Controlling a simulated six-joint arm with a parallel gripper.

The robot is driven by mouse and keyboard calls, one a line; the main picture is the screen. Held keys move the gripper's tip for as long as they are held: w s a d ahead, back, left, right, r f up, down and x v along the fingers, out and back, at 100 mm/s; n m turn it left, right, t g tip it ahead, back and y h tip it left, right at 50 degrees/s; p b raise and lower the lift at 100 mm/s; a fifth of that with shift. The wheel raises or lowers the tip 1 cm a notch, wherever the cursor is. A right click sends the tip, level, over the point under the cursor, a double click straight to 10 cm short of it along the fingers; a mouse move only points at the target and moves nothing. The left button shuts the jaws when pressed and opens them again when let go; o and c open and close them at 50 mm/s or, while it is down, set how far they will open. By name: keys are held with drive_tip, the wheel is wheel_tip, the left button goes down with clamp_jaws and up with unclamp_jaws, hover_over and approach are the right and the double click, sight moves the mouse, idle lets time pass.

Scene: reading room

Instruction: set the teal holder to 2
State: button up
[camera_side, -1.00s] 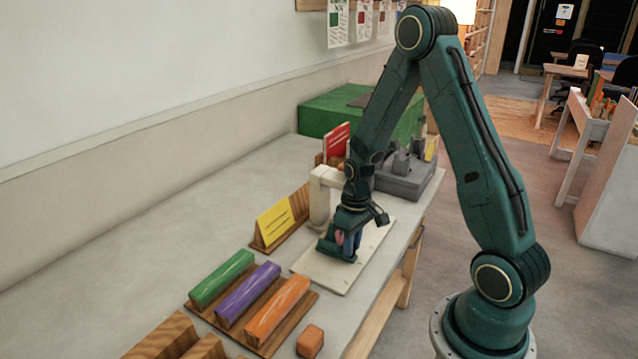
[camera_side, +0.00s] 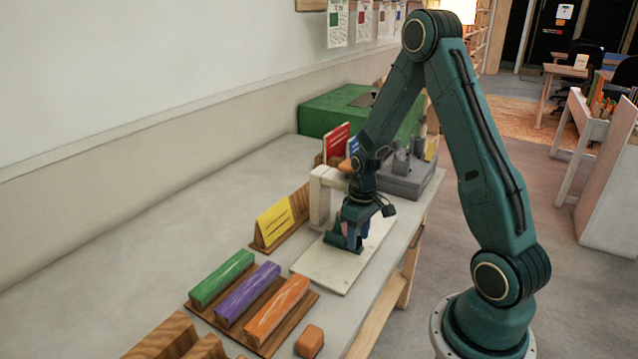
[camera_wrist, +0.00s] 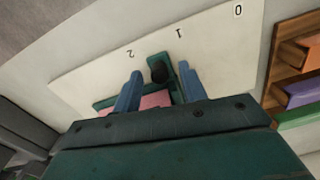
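The teal holder (camera_wrist: 158,60) sits on a pale board (camera_wrist: 92,72) marked 0, 1 and 2. In the wrist view it lies by the stretch between the 1 and the 2. It has a dark round spot and a pink part (camera_wrist: 156,99). My gripper (camera_wrist: 161,84) is low over it, its two blue fingers apart with the pink part between them; it appears closed on the holder. In the side view my gripper (camera_side: 347,240) is over the pale board (camera_side: 333,273) and hides much of the holder.
A cream post (camera_side: 319,203) stands close behind my gripper. A yellow card (camera_side: 274,224) stands left of the board. Green, purple and orange blocks (camera_side: 277,305) lie in front on wooden racks. A grey fixture (camera_side: 405,180) stands behind. The table is clear at left.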

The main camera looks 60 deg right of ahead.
drive_tip(key=shift+r, duration=0.2)
wheel_tip(320, 180, up, 13)
drive_tip(key=shift+d+r, duration=0.2)
idle(0.8)
drive_tip(key=shift+s, duration=0.1)
drive_tip(key=s+d+n+t+y, duration=0.1)
drive_tip(key=n, duration=0.2)
drive_tip(key=s+d+n+t+y, duration=0.1)
drive_tip(key=n, duration=0.3)
drive_tip(key=s+d+f+n+t, duration=0.1)
drive_tip(key=s+d+n, duration=0.1)
drive_tip(key=n, duration=0.1)
drive_tip(key=shift+f+n+y, duration=0.1)
drive_tip(key=shift+n+y, duration=0.3)
drive_tip(key=shift+a+f, duration=0.1)
drive_tip(key=shift+x, duration=6.8)
drive_tip(key=shift+c, duration=0.2)
